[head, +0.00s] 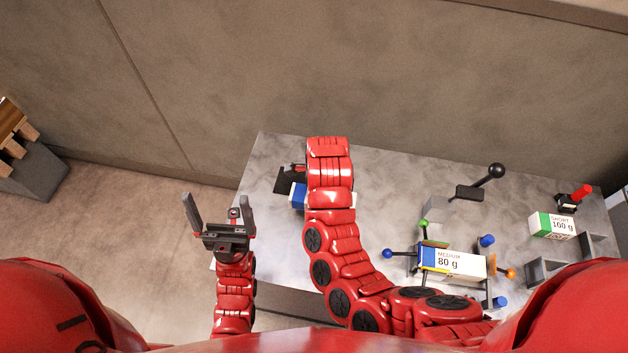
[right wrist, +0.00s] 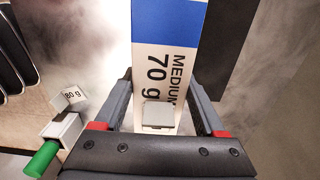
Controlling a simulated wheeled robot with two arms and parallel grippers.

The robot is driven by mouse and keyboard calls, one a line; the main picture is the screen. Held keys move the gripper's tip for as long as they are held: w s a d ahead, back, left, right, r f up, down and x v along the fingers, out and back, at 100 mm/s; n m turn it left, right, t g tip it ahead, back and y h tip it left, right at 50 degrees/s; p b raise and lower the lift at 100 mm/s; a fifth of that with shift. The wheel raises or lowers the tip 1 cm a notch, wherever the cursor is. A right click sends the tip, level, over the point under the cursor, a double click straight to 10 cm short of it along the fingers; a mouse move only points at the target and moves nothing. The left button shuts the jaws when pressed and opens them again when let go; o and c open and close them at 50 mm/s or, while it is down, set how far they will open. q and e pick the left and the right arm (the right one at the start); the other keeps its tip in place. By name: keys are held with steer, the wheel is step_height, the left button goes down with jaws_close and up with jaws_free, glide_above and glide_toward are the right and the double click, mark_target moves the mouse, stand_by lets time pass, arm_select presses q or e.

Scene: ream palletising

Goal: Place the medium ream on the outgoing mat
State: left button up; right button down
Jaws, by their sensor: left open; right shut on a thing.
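The medium ream (right wrist: 165,60), white with a blue band and marked MEDIUM 70 g, is between the fingers of my right gripper (right wrist: 160,88), which is shut on it. In the head view only the blue end of this ream (head: 297,195) and a little white show past my right arm. A dark flat patch (right wrist: 232,40), seemingly the outgoing mat, lies beside the ream in the right wrist view. I cannot tell whether the ream touches it. My left gripper (head: 219,205) is open and empty, off the left edge of the table.
On the grey table (head: 400,180), a second ream marked MEDIUM 80 g (head: 455,262) sits among coloured knobs and posts. A SHORT 100 g ream (head: 552,225) stands at the right near grey brackets. A black-knobbed lever (head: 496,171) rises behind. The table's back middle is clear.

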steer(key=w, duration=0.2)
steer(key=w+a+p, duration=0.1)
steer(key=w, duration=0.2)
steer(key=w+a, duration=0.1)
steer(key=w, duration=0.1)
steer(key=shift+w+a+f+p, duration=0.1)
steer(key=shift+w+f+p, duration=0.1)
steer(key=shift+w+p, duration=0.2)
steer(key=shift+w+a+f, duration=0.1)
steer(key=shift+w+f, duration=0.1)
steer(key=shift+w, duration=0.35)
steer(key=shift+f, duration=0.1)
steer(key=shift+f+p, duration=0.45)
steer(key=shift+p, duration=0.05)
steer(key=shift+f, duration=1.25)
steer(key=shift+f, duration=0.1)
